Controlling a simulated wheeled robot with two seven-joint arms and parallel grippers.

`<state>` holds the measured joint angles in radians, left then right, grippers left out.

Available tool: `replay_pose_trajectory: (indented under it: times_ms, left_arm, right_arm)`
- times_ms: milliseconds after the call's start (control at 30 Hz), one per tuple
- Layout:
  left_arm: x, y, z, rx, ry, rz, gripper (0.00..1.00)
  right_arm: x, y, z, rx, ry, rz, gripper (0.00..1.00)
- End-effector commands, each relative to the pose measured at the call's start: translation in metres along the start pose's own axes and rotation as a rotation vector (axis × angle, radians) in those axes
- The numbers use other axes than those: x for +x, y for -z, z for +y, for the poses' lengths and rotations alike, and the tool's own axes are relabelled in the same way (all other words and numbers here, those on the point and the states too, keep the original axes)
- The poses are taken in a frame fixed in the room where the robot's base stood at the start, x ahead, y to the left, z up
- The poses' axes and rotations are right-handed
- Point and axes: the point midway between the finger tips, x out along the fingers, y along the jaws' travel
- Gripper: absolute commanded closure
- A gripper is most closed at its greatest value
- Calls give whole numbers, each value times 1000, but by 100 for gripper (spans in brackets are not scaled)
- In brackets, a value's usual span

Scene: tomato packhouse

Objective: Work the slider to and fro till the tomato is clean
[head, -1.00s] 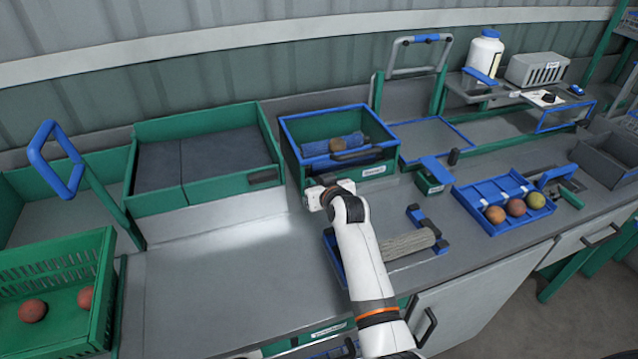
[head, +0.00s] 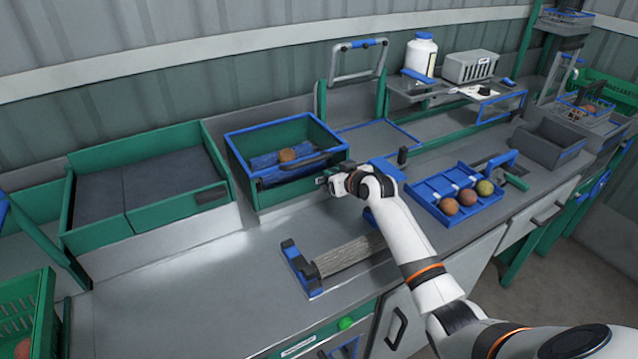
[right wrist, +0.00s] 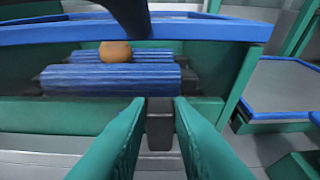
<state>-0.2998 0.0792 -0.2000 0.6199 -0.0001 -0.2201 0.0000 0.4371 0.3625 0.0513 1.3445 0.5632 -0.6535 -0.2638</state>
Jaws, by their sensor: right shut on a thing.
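The green washing box with a blue rim (head: 262,131) stands at the back middle. Inside it, an orange-brown tomato (head: 287,155) rests on blue ribbed rollers (head: 262,161); it also shows in the right wrist view (right wrist: 115,51). How clean it is cannot be told at this size. My right gripper (head: 326,180) is at the right part of the box's front. In the right wrist view its green fingers (right wrist: 160,125) are closed on a dark upright block, apparently the slider's grip (right wrist: 160,134). A black bar crosses above the box front. My left gripper is out of view.
A blue tray (head: 426,193) with three tomatoes lies to the right. A grey roller on a blue-ended stand (head: 338,257) lies in front. A green bin with dark pads (head: 150,226) stands left. The counter at front left is clear.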

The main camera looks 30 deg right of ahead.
Motion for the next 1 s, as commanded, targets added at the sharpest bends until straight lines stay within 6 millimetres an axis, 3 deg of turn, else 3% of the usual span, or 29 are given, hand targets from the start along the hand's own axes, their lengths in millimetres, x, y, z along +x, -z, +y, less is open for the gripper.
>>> replay_pose_trajectory:
  times_ms: [433, 467, 567, 867, 1000]
  left_arm:
    - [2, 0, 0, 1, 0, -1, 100]
    - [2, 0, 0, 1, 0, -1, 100]
    - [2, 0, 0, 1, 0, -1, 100]
    - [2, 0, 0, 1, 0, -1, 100]
    - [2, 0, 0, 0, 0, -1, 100]
  right_arm:
    - [0, -1, -6, 0, 0, -3, 100]
    - [0, -1, -6, 0, 0, -3, 75]
    - [0, -1, -6, 0, 0, -2, 59]
    - [-1, 0, -5, 0, -1, -1, 58]
    - [-10, 1, -6, 0, 0, -1, 58]
